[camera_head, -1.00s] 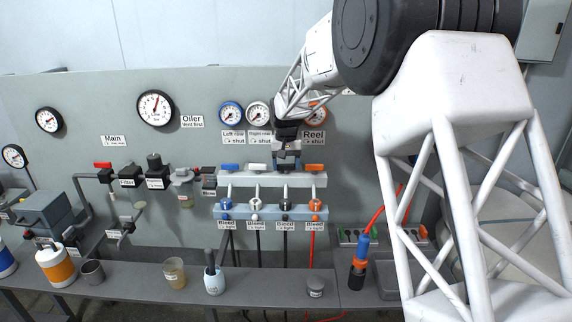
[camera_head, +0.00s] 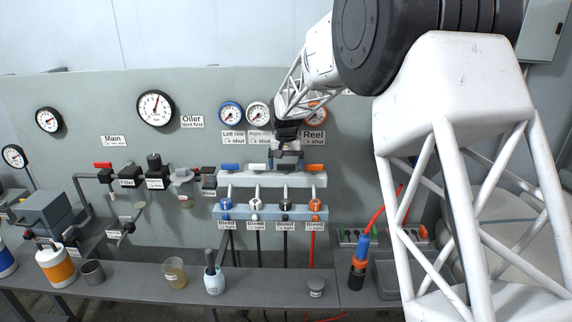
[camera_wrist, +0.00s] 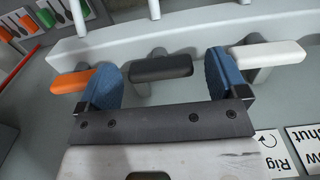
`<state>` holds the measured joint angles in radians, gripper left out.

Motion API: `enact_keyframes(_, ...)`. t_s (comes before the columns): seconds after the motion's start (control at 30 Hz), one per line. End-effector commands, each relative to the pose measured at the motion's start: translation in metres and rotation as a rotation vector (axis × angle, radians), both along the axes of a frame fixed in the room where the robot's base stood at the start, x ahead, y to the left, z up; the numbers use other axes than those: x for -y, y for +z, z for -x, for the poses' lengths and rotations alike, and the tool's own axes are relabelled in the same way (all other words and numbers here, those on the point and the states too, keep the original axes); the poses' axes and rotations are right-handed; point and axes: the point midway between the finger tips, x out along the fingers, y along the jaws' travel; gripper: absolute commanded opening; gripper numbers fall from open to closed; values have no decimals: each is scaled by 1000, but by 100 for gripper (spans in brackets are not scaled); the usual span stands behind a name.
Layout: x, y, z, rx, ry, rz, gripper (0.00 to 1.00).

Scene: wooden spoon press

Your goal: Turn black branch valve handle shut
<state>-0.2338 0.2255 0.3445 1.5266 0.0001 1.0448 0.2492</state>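The black branch valve handle (camera_wrist: 162,68) shows in the wrist view, between my two blue fingers, with visible gaps on both sides. My gripper (camera_wrist: 165,78) is open around it, not clamped. The left finger is close to the orange handle (camera_wrist: 75,82) and the right finger close to the white handle (camera_wrist: 268,54). In the head view my gripper (camera_head: 286,158) is at the branch valve row, and it mostly hides the black handle there.
The pale manifold bar (camera_head: 240,178) carries the blue handle (camera_head: 231,167), white handle and orange handle. Bleed knobs sit on a bar below. Gauges and labels are on the panel above. A bottle (camera_head: 214,276) and cups stand on the grey shelf (camera_head: 255,283).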

Motion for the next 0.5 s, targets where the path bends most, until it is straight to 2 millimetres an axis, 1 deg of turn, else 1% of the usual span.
enact_keyframes(0.27,0,2,0,0,0,0,92)
enact_keyframes(0.37,0,8,0,1,0,0,92)
enact_keyframes(0.5,0,21,0,2,0,0,92)
